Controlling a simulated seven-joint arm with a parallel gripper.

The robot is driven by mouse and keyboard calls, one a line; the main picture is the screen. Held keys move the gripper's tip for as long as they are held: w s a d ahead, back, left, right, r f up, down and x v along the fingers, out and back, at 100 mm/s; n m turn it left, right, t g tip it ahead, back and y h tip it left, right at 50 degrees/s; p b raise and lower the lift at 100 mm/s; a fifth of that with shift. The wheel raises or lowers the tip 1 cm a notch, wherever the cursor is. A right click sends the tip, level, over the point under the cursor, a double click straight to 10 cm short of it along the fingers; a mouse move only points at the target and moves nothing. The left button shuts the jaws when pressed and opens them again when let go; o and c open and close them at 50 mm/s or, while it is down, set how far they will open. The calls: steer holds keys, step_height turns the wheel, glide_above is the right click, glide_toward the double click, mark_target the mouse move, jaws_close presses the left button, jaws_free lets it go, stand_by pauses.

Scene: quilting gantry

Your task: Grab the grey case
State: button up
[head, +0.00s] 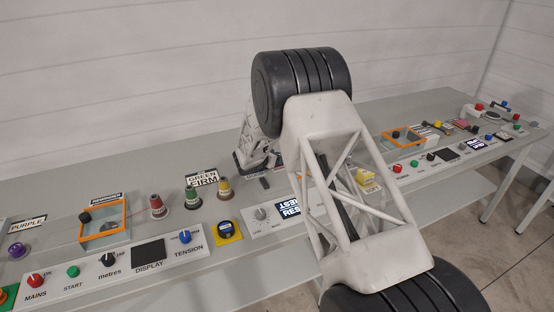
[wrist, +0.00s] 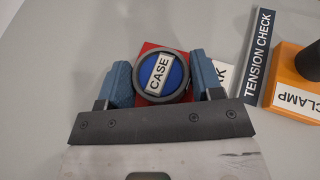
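In the wrist view a round case (wrist: 162,75) with a dark grey rim, a blue face and a white CASE label lies on a red base (wrist: 148,48). My gripper (wrist: 165,78) has its two blue fingers apart, one on each side of the case. Some red shows between the left finger and the case; the right finger is very close to the rim, and contact there is unclear. In the head view my gripper (head: 255,160) is low over the bench, partly hidden by my arm, and the case cannot be made out.
An orange CLAMP block (wrist: 300,85) and a dark TENSION CHECK strip (wrist: 257,55) lie right of the case. The bench (head: 160,170) also carries thread cones (head: 191,197), an orange-framed box (head: 105,220) and a control panel (head: 130,258). Grey bench left of the case is clear.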

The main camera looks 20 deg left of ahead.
steer(key=c, duration=0.5)
steer(key=shift+r, duration=0.8)
step_height(320, 180, up, 2)
steer(key=shift+r, duration=0.1)
steer(key=s+d, duration=0.2)
steer(key=s, duration=0.2)
steer(key=s+d, duration=0.3)
steer(key=s, duration=0.2)
steer(key=s+d+r, duration=0.1)
steer(key=s+d, duration=0.2)
steer(key=s, duration=0.1)
steer(key=shift+s+d, duration=0.2)
steer(key=shift+s, duration=0.1)
steer(key=shift+r, duration=0.1)
